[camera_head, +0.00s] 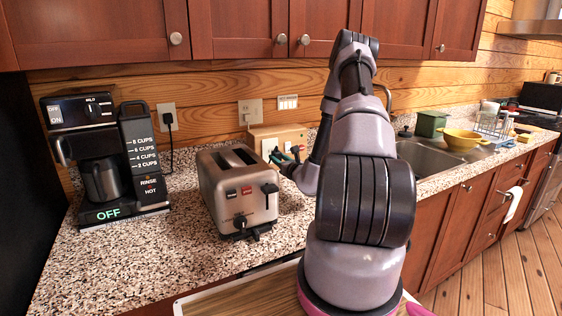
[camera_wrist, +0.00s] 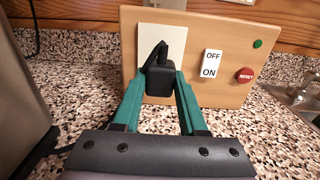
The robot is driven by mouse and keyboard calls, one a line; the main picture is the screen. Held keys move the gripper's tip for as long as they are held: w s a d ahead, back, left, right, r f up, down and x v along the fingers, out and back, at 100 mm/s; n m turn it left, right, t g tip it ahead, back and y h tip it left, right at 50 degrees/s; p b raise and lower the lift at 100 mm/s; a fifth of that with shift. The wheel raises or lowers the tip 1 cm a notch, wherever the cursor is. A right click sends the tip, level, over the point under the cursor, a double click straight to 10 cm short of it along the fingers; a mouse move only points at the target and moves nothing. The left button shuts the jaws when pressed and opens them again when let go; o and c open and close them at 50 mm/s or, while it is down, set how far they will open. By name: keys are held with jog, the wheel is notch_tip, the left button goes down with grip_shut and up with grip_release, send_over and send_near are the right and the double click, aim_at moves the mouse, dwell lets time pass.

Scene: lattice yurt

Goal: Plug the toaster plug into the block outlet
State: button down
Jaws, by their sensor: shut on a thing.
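The toaster (camera_head: 238,189) is silver with two slots and stands on the counter, left of my arm. The wooden block (camera_head: 268,133) stands behind it against the wall; it also shows in the wrist view (camera_wrist: 205,97). Its pale outlet plate (camera_wrist: 177,38) is on the left of its face. My gripper (camera_wrist: 160,85) has teal fingers shut on the black toaster plug (camera_wrist: 160,79), held in front of the plate. A dark narrow shape lies above the plug over the plate. The plug hides the sockets and its own prongs, so I cannot tell whether it touches the plate.
On the block, an OFF/ON switch (camera_wrist: 211,64), a red reset button (camera_wrist: 244,75) and a green button (camera_wrist: 257,43) sit right of the plate. A coffee maker (camera_head: 100,155) stands at left. The sink (camera_head: 432,157) is right of my arm.

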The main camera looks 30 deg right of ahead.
aim_at(274, 155)
jog(key=shift+w, duration=1.35)
jog(key=shift+w, duration=0.55)
dwell(1.2)
jog(key=shift+c, duration=1.9)
grip_release()
jog(key=s, duration=1)
jog(key=shift+s+d, duration=0.15)
jog(key=shift+s, duration=0.25)
jog(key=shift+s, duration=0.1)
